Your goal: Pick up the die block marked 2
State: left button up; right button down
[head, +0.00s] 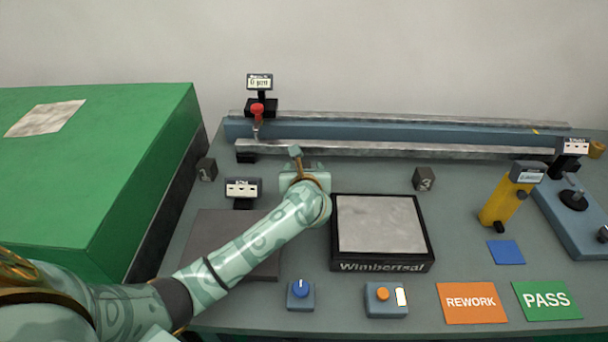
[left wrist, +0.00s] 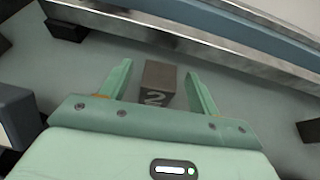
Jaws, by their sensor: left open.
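The die block marked 2 (left wrist: 157,84) is a dark grey-brown block in the left wrist view, its number facing me. It lies between the two fingers of my open left gripper (left wrist: 160,85), with a gap to the finger on each side. In the head view my left gripper (head: 298,165) is over the bench just in front of the long rail, and its hand hides most of the block. Two other dark die blocks stand on the bench, one at the left (head: 207,169) and one marked 3 (head: 424,179) at the right. My right gripper is not in view.
A metal rail (head: 390,148) runs behind the gripper. A black-framed plate (head: 382,225) lies right of my forearm, a grey mat (head: 215,240) under it. A small display (head: 243,189) stands left of the hand. A green box (head: 110,170) bounds the left side.

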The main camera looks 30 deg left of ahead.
pick_arm(q)
jog(key=shift+r, duration=0.1)
jog(key=shift+c, duration=1)
jog(key=c, duration=1)
grip_shut()
jog(key=shift+r, duration=0.15)
